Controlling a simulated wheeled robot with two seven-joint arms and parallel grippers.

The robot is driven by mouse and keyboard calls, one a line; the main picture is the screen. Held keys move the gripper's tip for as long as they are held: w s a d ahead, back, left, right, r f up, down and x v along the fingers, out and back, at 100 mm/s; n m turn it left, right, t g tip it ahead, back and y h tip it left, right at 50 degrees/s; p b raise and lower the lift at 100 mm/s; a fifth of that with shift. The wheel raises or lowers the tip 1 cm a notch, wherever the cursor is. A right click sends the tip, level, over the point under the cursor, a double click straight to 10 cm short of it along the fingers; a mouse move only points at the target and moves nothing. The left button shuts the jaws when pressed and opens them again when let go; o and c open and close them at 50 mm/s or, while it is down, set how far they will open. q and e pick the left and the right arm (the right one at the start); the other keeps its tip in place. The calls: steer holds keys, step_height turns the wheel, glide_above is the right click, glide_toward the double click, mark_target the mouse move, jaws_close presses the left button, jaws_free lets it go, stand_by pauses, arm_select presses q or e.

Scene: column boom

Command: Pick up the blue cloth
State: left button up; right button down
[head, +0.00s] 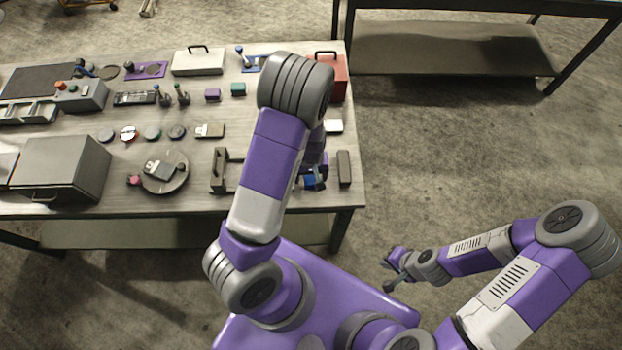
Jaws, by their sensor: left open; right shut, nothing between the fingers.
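A small blue patch, which looks like the blue cloth (309,183), shows on the table near its front right edge. My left gripper (314,176) is right over it, pointing down and open. My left arm and gripper hide part of the cloth, and I cannot tell whether the fingers touch it. My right gripper (389,285) is shut and empty, low over the floor to the right of the table.
The table (205,198) carries a grey bracket (218,172) left of my arm and a dark block (344,168) to the right of the cloth. A red toolbox (338,78) stands at the back right. Left lie a round plate (180,183) and a grey box (60,165).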

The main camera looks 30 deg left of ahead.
mark_target(311, 177)
arm_select(q)
steer(key=shift+f, duration=0.45)
steer(key=shift+c, duration=0.2)
steer(key=c, duration=1)
steer(key=shift+r, duration=0.1)
step_height(311, 177, up, 10)
steer(key=shift+p, duration=1.25)
